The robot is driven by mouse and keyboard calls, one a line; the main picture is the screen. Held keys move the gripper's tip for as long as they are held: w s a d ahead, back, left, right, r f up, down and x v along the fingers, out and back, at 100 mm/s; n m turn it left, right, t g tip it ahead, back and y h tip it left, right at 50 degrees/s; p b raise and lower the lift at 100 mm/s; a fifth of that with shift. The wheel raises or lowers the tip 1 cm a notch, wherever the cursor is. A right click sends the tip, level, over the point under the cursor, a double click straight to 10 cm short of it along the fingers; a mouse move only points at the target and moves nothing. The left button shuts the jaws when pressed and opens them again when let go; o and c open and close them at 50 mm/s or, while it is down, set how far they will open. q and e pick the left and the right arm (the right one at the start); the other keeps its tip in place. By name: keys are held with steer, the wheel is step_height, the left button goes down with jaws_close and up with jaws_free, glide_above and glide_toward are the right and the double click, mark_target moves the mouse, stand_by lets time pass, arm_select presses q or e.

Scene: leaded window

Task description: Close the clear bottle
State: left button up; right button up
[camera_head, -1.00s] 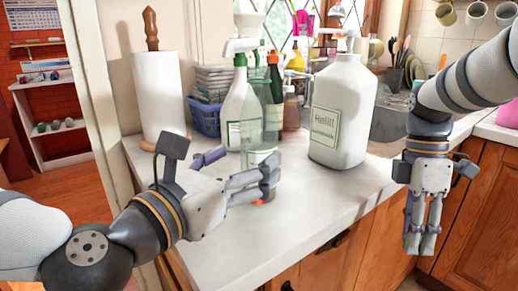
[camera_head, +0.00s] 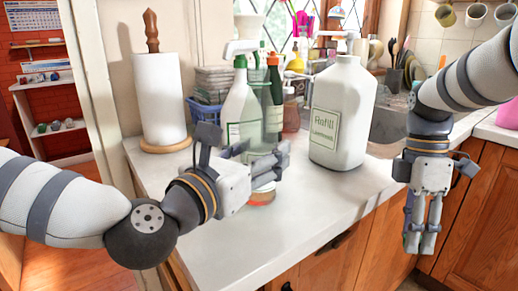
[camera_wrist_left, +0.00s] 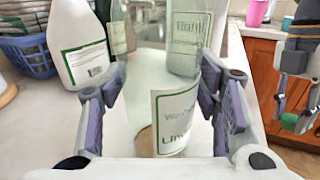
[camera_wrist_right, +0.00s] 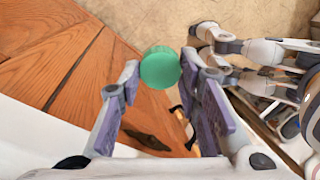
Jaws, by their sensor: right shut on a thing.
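The clear bottle (camera_head: 273,118) stands upright on the white counter, a see-through bottle with a pale label. Its lower part is partly hidden by my left gripper (camera_head: 268,165) in the head view. In the left wrist view, the labelled clear bottle (camera_wrist_left: 175,120) stands between the fingers of my left gripper (camera_wrist_left: 165,100), which is open around it; contact is not clear. My right gripper (camera_head: 420,245) hangs in front of the counter, pointing down. In the right wrist view, it is shut on a green cap (camera_wrist_right: 160,67), held at the fingertips.
A large white refill jug (camera_head: 345,105) stands to the right of the clear bottle. A spray bottle (camera_head: 240,110), a dark green bottle (camera_head: 274,75) and a blue basket (camera_head: 203,115) stand behind. A paper roll (camera_head: 162,100) is at left. The front counter is clear.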

arm_select(q)
steer(key=c, duration=0.7)
steer(key=shift+r, duration=0.1)
